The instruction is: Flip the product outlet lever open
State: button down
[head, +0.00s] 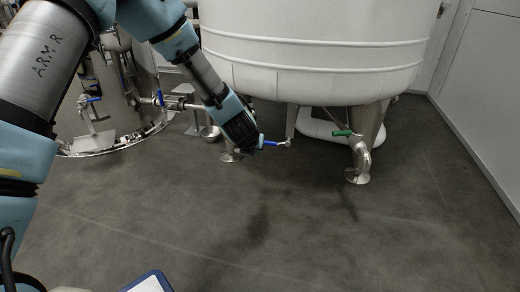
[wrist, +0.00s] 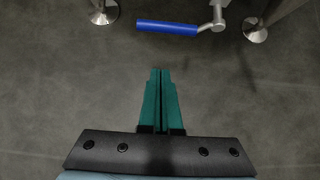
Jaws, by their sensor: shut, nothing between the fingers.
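A lever with a blue handle (head: 271,143) sits on a small metal valve under the big white tank (head: 310,60). In the wrist view the blue handle (wrist: 167,27) lies almost level, pointing left from its metal arm. My gripper (wrist: 160,70) has its teal fingers shut together with nothing between them. In the wrist view the fingertips are below the handle, with a gap of floor showing between. In the head view my gripper (head: 259,142) is at the left end of the handle; I cannot tell there whether they touch.
A green-handled lever (head: 342,133) is on a valve by a tank leg to the right. More blue levers (head: 92,99) are on the equipment at left. Tank legs (wrist: 254,30) stand near the blue lever. The grey floor (head: 300,230) in front is clear.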

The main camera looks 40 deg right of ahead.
aim_at(271, 143)
jog(key=b+x, duration=0.5)
jog(key=x, duration=0.5)
jog(key=shift+w+d+r, duration=0.1)
jog(key=shift+d+r, duration=0.05)
jog(key=shift+r, duration=0.85)
jog(key=shift+w+d+r, duration=0.1)
jog(key=shift+d+r, duration=0.05)
jog(key=shift+r, duration=0.8)
jog(key=shift+r, duration=0.1)
jog(key=shift+r+p, duration=0.25)
jog(key=shift+p, duration=0.65)
